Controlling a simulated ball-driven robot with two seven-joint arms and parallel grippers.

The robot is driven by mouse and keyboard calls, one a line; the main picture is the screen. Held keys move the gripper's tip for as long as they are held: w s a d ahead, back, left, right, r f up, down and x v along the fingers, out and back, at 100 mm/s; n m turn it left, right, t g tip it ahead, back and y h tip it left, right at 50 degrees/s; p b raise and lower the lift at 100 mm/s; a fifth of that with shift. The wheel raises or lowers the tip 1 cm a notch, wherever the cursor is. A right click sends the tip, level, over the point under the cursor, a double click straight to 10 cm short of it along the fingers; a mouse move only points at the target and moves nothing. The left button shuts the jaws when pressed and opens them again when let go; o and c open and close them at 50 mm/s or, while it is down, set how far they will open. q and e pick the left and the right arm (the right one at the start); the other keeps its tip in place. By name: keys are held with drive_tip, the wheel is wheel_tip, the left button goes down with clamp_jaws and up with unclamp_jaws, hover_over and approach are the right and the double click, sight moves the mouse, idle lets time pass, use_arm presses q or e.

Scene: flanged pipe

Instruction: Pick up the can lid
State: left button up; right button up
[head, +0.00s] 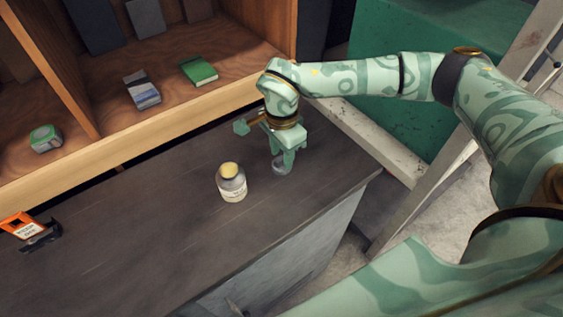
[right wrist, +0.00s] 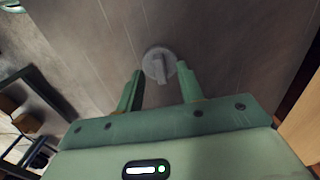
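The can lid (head: 281,169) is a small round grey disc on the dark bench top, near its right end. In the right wrist view the lid (right wrist: 151,60) shows a raised straight grip across its middle. My right gripper (head: 282,159) points down at the lid in the head view and partly covers it. In the right wrist view my right gripper (right wrist: 160,80) is open, with its two fingers apart and the lid's grip between and just beyond the tips. Nothing is held. Whether a fingertip touches the lid, I cannot tell. My left gripper is out of view.
An orange-and-black item (head: 27,230) lies at the bench's left. A wooden shelf (head: 200,100) with several small items runs along the back. The bench (head: 120,235) is otherwise mostly clear.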

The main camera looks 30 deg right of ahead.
drive_tip(key=shift+f, duration=0.7)
clamp_jaws()
drive_tip(key=shift+r, duration=0.15)
